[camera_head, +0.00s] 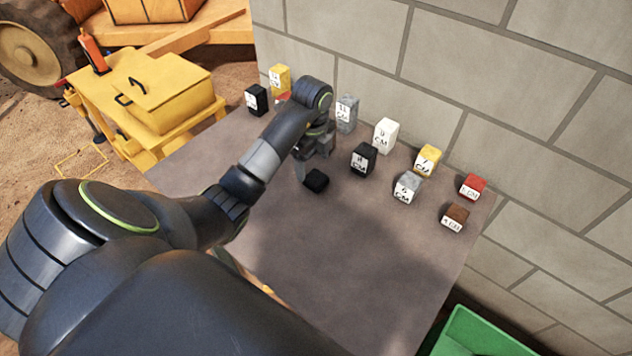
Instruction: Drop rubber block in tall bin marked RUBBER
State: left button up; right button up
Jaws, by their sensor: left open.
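My left gripper (314,163) is open and points down at the back left part of the table. A small black block (316,181) lies on the table just below and beside its fingers; I cannot tell if they touch it. Two more black blocks with white labelled faces stand on the table, one to the right of the gripper (363,158) and one at the far left (256,99). Which black block is rubber cannot be read. No bin marked RUBBER shows. My right gripper is out of view.
The grey-brown table (340,260) also holds several labelled blocks: yellow (427,158), white (385,134), grey (407,188), red (473,186) and brown (455,217). A block wall (480,90) rises behind. A green bin (480,335) stands lower right. The table's front is clear.

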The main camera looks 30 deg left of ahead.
aim_at(316, 177)
pick_arm(q)
jog(key=shift+f+b, duration=0.3)
jog(key=shift+f, duration=0.1)
jog(key=f+b, duration=0.2)
jog(key=f, duration=0.1)
jog(key=shift+w+d+f, duration=0.15)
jog(key=shift+d+f, duration=0.1)
jog(key=shift+d, duration=0.1)
jog(key=shift+f, duration=0.45)
jog(key=shift+c, duration=0.2)
jog(key=c, duration=1.1)
jog(key=shift+c, duration=0.2)
jog(key=shift+r, duration=0.15)
